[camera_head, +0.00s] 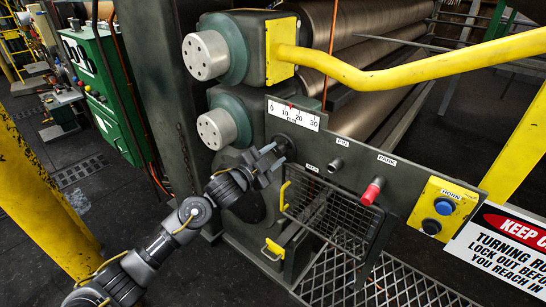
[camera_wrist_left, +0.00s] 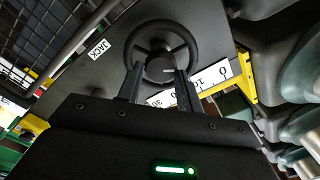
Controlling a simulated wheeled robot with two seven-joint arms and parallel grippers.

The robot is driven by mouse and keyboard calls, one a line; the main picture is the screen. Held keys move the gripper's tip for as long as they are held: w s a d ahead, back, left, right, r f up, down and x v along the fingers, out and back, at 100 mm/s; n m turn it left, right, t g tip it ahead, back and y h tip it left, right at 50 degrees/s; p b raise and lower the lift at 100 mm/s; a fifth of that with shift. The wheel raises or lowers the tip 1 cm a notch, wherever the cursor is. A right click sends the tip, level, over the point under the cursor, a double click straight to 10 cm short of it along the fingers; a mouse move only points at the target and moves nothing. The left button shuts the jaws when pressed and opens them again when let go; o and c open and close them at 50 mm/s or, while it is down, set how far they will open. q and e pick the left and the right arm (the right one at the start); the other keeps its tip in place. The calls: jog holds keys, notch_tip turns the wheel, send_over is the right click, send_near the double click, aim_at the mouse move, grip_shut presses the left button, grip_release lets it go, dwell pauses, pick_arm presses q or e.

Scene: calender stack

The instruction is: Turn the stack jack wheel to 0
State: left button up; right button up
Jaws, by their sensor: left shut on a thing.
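The stack jack wheel is a small black handwheel with a round hub and spokes. It shows clearly in the left wrist view (camera_wrist_left: 193,38), beside a white JACK label. In the head view the wheel (camera_head: 286,143) is partly hidden behind my left gripper (camera_head: 270,160). My left gripper (camera_wrist_left: 160,85) is shut on the wheel, with one finger on each side of the hub. The white scale (camera_head: 294,115) above the wheel reads 0, 10, 20, 30. Its small red pointer (camera_head: 291,106) stands between 10 and 20. My right gripper is not in view.
Right of the wheel, the panel has a JOG knob (camera_head: 335,165), a red PARK knob (camera_head: 372,190) and a yellow HORN box (camera_head: 440,207). A wire guard (camera_head: 335,215) hangs below. A yellow rail (camera_head: 420,75) crosses above. Large rolls (camera_head: 365,30) lie behind.

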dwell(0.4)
pick_arm(q)
jog(key=o, duration=1)
jog(key=b+v, duration=0.2)
jog(key=v, duration=0.9)
jog(key=shift+w, duration=0.15)
